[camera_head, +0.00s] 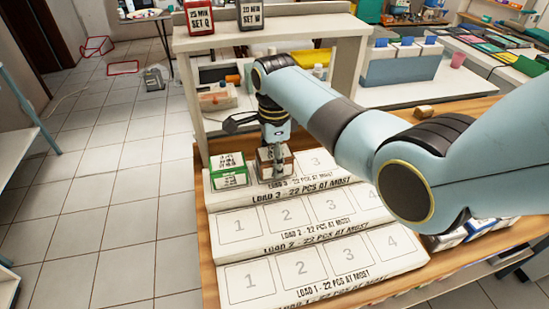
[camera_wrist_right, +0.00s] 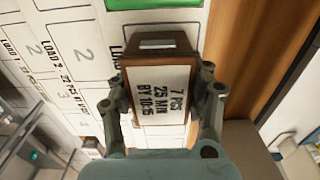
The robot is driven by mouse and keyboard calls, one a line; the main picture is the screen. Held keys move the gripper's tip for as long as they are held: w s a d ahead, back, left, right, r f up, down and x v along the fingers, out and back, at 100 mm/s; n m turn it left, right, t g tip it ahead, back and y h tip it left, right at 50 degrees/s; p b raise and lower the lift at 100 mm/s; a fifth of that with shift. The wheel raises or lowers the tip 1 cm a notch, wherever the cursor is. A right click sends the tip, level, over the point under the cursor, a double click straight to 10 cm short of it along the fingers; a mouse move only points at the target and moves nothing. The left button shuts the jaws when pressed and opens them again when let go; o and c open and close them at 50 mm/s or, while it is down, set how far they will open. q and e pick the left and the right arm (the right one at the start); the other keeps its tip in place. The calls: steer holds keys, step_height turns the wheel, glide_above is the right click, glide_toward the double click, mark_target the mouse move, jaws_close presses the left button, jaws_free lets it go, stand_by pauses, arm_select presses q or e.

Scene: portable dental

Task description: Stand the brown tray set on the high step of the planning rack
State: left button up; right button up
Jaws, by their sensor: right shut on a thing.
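The brown tray set (camera_head: 276,162) is at the high step, marked LOAD 3, of the planning rack (camera_head: 325,180), over its second place. My right gripper (camera_head: 274,160) is shut on it from above. In the right wrist view the brown tray set (camera_wrist_right: 160,85) lies between the two fingers of my right gripper (camera_wrist_right: 163,100), and its label reads 7 PCS, 25 MIN, BY 10:15. I cannot tell whether its base touches the step. A green tray set (camera_head: 229,172) stands to its left on the first place. My left gripper is not in view.
The middle step (camera_head: 300,222) and low step (camera_head: 318,270) show empty numbered places. A white shelf (camera_head: 270,40) with two timer signs, SET Q and SET W, stands behind the rack. Other tray sets (camera_head: 490,229) sit at the right, partly behind my right arm.

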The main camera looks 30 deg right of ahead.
steer(key=shift+f, duration=0.1)
steer(key=o, duration=1.3)
steer(key=shift+o, duration=0.2)
step_height(320, 180, up, 12)
steer(key=shift+r, duration=0.2)
